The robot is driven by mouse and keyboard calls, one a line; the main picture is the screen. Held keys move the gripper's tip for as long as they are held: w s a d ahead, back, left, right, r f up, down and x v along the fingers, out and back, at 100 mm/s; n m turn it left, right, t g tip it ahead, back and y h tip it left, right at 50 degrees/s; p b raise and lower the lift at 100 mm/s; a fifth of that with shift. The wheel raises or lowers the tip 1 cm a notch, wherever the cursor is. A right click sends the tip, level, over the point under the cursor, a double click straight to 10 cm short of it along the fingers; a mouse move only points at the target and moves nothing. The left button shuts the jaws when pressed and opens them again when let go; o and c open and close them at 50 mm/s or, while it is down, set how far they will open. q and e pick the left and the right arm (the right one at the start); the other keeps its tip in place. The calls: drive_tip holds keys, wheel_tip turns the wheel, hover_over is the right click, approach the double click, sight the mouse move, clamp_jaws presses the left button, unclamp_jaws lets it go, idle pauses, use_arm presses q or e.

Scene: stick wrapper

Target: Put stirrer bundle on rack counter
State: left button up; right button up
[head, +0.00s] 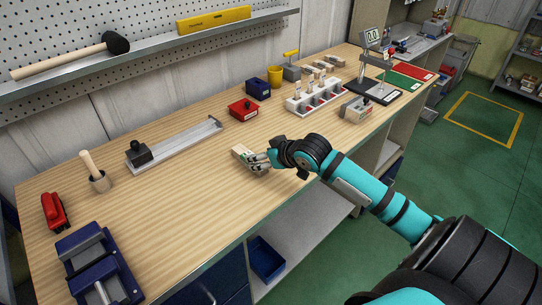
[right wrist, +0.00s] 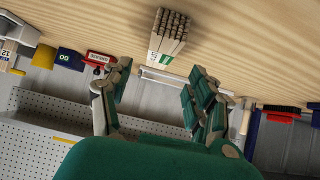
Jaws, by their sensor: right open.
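The stirrer bundle (head: 240,152) lies on the wooden workbench, partly hidden by my right gripper (head: 255,162). In the right wrist view the bundle (right wrist: 166,38) shows as several thin light sticks with dark ends and a white and green label. My right gripper (right wrist: 155,92) has its fingers spread apart, with the bundle beyond the fingertips and nothing held. A light rack (head: 318,98) with several compartments stands farther back on the bench; which surface is the rack counter is not clear. My left gripper is not in view.
The bench around the bundle is clear.

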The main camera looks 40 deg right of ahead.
drive_tip(key=v, duration=0.4)
drive_tip(key=shift+s+r, duration=0.1)
drive_tip(key=shift+s, duration=0.05)
drive_tip(key=shift+o, duration=0.5)
drive_tip(key=shift+s+r, duration=0.15)
drive_tip(key=shift+s, duration=0.05)
drive_tip(key=m+t+p, duration=0.2)
drive_tip(key=m+t, duration=0.1)
drive_tip(key=m, duration=3.3)
approach(246, 154)
drive_tip(key=w+p, duration=0.1)
drive_tip(key=w+f+p, duration=0.1)
drive_tip(key=w, duration=0.1)
drive_tip(key=shift+w+d+f+y+p, duration=0.15)
drive_tip(key=shift+w+d+y+p, duration=0.1)
drive_tip(key=shift+y+p, duration=0.1)
drive_tip(key=shift+w+a+f+p, duration=0.2)
drive_tip(key=shift+w+p, duration=0.1)
drive_tip(key=shift+w, duration=0.3)
drive_tip(key=x, duration=0.4)
drive_tip(key=shift+f+p, duration=0.25)
drive_tip(key=shift+p, duration=0.15)
drive_tip(key=shift+d, duration=0.1)
